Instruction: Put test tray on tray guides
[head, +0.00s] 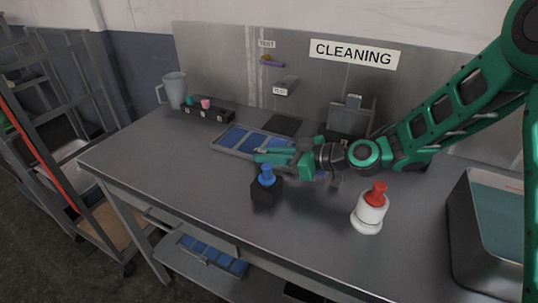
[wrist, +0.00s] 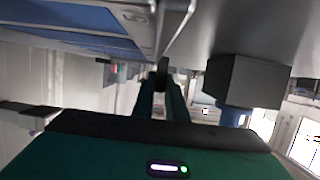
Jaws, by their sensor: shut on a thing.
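The test tray (head: 216,146) is a flat grey tray with blue panels. In the head view it is at the back middle of the grey table. My gripper (head: 264,155) comes in from the right and is shut on its near right edge. In the wrist view the scene is upside down; the tray (wrist: 75,42) fills the upper left and its rim meets my fingertips (wrist: 162,68). I cannot tell if the tray touches the table. Which parts are the tray guides is unclear; a metal rack with rails (head: 75,80) stands at the left.
A black block with a blue knob (head: 266,190) stands close in front of my gripper. A white bottle with red top (head: 370,210) is right of it. A jug (head: 174,90), a black holder (head: 205,114) and a grey bin (head: 490,240) stand around. Another blue-panelled tray (head: 210,255) is below the table.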

